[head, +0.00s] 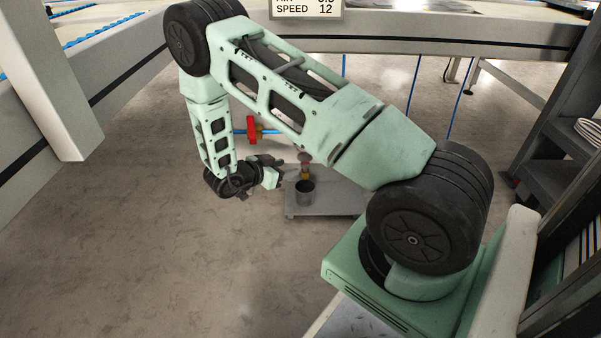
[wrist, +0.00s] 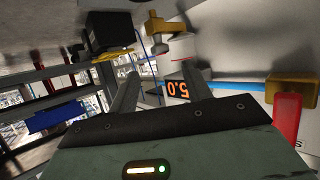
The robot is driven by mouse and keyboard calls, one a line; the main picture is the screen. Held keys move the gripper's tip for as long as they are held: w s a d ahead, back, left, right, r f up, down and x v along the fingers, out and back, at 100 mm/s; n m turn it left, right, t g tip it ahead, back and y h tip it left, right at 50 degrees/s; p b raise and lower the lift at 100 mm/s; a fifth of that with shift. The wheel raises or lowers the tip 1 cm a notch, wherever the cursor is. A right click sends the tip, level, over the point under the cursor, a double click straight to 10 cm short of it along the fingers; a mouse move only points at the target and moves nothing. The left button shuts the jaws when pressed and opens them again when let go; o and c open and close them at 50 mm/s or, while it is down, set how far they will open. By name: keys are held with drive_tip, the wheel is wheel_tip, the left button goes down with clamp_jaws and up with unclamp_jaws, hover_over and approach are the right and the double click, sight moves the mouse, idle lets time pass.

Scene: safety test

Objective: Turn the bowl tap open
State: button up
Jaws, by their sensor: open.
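The bowl tap (head: 305,172), a small brass fitting with a dull red top, stands just above and behind a dark round bowl (head: 304,188). In the wrist view, brass tap parts (wrist: 163,25) show beyond the fingers, near a dark vessel (wrist: 108,30) that appears to be the bowl. My gripper (head: 283,170) is low, left of the tap, pointing right towards it. In the wrist view its two fingers (wrist: 160,72) are spread with nothing held between them. A gap to the tap shows; its exact size is hard to tell.
A red valve handle (head: 251,129) sits on a blue pipe behind my gripper; it is also close at right in the wrist view (wrist: 288,120). The bowl stands on a grey plate (head: 325,203). The floor at left is clear.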

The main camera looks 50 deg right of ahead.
sight(303, 164)
drive_tip(key=b+x, duration=0.3)
drive_tip(key=x, duration=0.3)
drive_tip(key=shift+f, duration=0.25)
drive_tip(key=shift+d, duration=0.75)
drive_tip(key=shift+c, duration=0.3)
drive_tip(key=c, duration=0.9)
